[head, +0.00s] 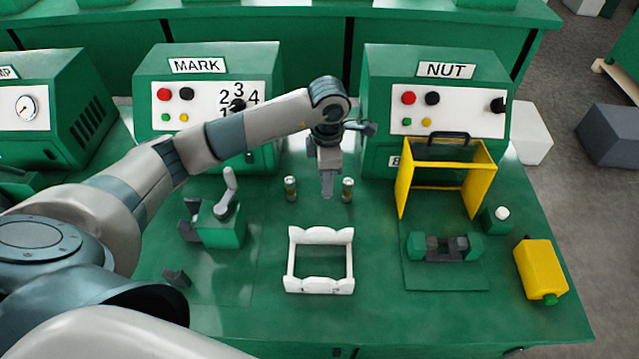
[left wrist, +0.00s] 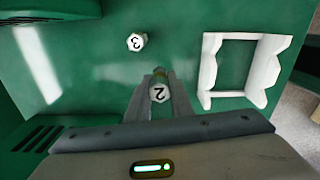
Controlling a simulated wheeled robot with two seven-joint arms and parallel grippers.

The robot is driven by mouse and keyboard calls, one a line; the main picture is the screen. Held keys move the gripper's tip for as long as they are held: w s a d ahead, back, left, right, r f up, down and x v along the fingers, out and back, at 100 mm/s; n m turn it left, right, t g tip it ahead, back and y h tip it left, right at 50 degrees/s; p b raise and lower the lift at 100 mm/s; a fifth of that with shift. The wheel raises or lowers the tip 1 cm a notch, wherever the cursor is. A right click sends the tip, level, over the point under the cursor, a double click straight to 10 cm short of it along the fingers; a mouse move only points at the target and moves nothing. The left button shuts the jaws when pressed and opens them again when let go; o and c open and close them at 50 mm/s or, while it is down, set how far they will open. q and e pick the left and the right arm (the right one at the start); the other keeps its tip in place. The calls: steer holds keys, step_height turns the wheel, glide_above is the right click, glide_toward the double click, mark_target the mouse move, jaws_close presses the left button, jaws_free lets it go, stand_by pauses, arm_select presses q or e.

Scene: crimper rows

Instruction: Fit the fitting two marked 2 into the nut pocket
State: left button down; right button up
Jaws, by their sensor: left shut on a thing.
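My left gripper (head: 328,185) points straight down over the middle of the bench. In the left wrist view its fingers (left wrist: 158,100) are shut on the fitting marked 2 (left wrist: 159,93), whose pale top faces the camera. In the head view the fingers mostly hide that fitting, and I cannot tell if it touches the bench. In front of the NUT machine (head: 436,88), right of the gripper, a green fixture with dark blocks (head: 445,247) sits on a mat; I cannot make out a nut pocket in it. My right gripper is not in view.
Another fitting, marked 3 (left wrist: 136,42), stands beside the gripper. A white notched frame (head: 291,260) lies in front. A yellow guard (head: 403,190) with a black handle stands behind the fixture. A yellow bottle (head: 541,268) is at right, a lever press (head: 222,222) at left.

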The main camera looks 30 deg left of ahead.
arm_select(q)
steer(key=s+d+r+b, duration=0.2)
steer(key=s+d+r, duration=0.2)
steer(key=d, duration=0.2)
steer(key=shift+s+r, duration=0.15)
steer(key=shift+r, duration=0.1)
steer(key=shift+d, duration=0.15)
stand_by(0.4)
